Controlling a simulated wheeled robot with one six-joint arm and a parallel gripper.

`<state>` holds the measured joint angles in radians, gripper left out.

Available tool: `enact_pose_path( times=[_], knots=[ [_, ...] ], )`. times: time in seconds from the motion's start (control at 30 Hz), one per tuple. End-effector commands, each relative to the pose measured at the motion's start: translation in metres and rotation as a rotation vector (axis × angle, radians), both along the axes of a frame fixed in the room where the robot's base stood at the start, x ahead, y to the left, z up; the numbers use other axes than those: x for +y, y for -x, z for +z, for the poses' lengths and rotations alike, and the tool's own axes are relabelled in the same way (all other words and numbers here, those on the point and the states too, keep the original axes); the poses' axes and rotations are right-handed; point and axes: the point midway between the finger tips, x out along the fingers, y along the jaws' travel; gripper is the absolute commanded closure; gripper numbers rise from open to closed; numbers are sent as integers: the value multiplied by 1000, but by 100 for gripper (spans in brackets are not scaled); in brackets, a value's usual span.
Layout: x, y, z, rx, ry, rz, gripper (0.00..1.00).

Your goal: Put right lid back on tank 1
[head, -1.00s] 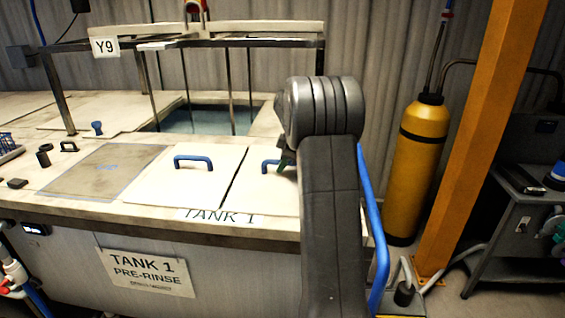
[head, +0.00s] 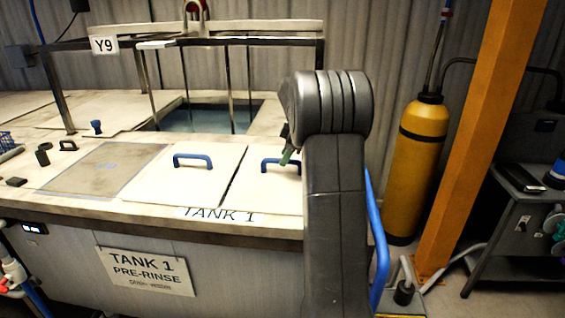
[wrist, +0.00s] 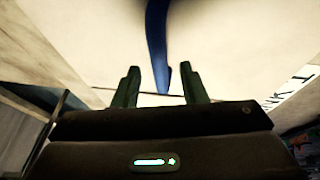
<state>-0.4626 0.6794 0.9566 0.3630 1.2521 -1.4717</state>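The right lid (head: 256,190) is a pale panel with a blue handle (head: 270,164). In the head view it lies flat on the tank top, beside the left lid (head: 165,180), with a narrow dark gap between them. My gripper (head: 288,156) is partly hidden behind my arm at the right end of the handle. In the wrist view my gripper (wrist: 161,86) has its two dark green fingers spread apart. The blue handle (wrist: 158,50) reaches in between the fingers, with space on both sides. The right part of the lid is hidden by my arm.
The open tank (head: 208,118) with dark water lies behind the lids under a metal frame (head: 235,42). A grey mat (head: 103,170) and small fittings lie to the left. A yellow cylinder (head: 416,165) and an orange post (head: 468,150) stand to the right.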

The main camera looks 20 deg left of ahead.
Motion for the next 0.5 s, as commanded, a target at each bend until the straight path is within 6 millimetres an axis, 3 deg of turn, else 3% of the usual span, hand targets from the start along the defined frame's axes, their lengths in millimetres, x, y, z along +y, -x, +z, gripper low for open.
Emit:
enact_pose_path(
  times=[0.3, 0.5],
  knots=[
    [-27, 5, 60, -3, -1, 1, 61],
    [-34, 6, 76, -1, 0, 1, 61]
  ],
)
